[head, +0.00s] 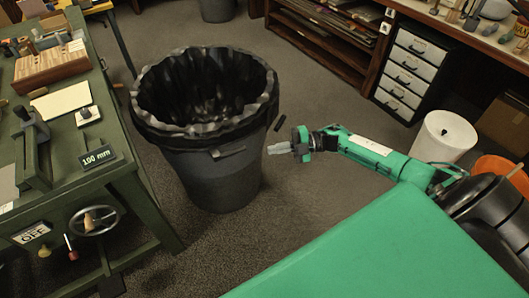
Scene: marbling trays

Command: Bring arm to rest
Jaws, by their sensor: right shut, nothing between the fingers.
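My right arm reaches in from the right edge, its green and black links stretched toward the middle of the head view. My right gripper (279,148) is shut and empty, its grey fingers pointing left. It is in front of the right side of a large dark bin (215,180) in this view; I cannot tell the exact gap between them. My left gripper is out of view.
A green workbench (122,163) with a wooden block (50,66) and a "100 mm" sign (97,156) stands at left. A white drawer unit (408,70), a white cylindrical container (443,137) and an orange container (497,167) are at right.

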